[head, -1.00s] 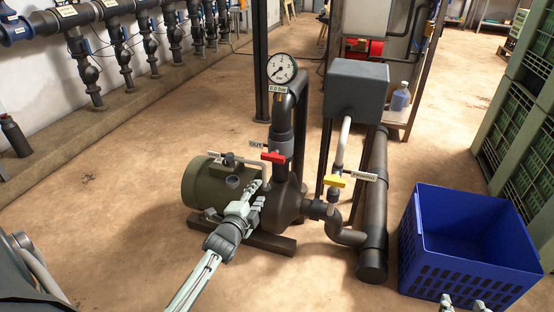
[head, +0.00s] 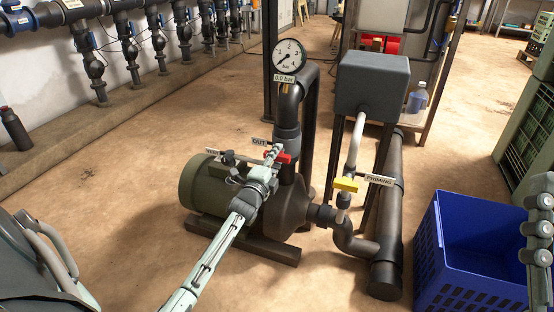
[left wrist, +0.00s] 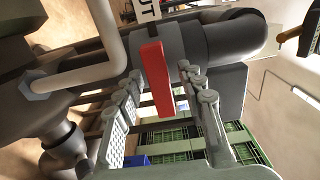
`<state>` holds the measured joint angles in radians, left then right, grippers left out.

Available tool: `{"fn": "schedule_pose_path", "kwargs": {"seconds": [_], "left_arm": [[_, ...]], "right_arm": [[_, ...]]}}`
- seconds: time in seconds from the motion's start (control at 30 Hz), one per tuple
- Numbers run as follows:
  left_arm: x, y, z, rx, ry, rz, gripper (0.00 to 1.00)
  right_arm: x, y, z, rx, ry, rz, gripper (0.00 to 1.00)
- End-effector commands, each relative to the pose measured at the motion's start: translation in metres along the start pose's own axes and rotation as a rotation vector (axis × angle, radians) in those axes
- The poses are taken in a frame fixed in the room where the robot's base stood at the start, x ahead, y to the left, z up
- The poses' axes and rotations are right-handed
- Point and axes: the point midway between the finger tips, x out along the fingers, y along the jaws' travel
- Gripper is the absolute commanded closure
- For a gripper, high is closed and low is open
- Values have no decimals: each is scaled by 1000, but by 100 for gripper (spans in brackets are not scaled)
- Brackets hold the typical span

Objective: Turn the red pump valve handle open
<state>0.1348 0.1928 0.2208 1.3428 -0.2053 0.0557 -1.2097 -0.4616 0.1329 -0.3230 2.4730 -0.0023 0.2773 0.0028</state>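The red pump valve handle (head: 285,158) sits on the dark vertical outlet pipe, beside the OUT tag (head: 261,141). My left gripper (head: 272,156) is at the handle and hides part of it in the head view. In the left wrist view the red handle (left wrist: 156,78) lies between the two spread fingers of my left gripper (left wrist: 163,82), with gaps visible on both sides. That gripper is open. My right gripper (head: 538,215) is at the right edge, above the blue crate; its opening is unclear.
A yellow priming valve handle (head: 346,185) is on the thinner pipe to the right, under a grey tank (head: 372,85). The gauge (head: 289,60) reads 0.0 bar. A blue crate (head: 428,255) stands at the right. The floor left of the pump is clear.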

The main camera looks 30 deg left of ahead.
Motion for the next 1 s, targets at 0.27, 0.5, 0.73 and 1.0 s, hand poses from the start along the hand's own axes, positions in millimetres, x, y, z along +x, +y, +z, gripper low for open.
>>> {"fn": "schedule_pose_path", "kwargs": {"seconds": [0.27,0.5,0.73,1.0], "left_arm": [[4,0,0,0,0,1,61],[4,0,0,0,0,1,86],[3,0,0,0,0,1,100],[3,0,0,-40,0,2,100]], "right_arm": [[0,0,-2,-1,14,1,60],[0,0,-2,-1,13,0,60],[0,1,-2,-2,13,1,60],[2,0,1,-1,-10,1,60]]}}
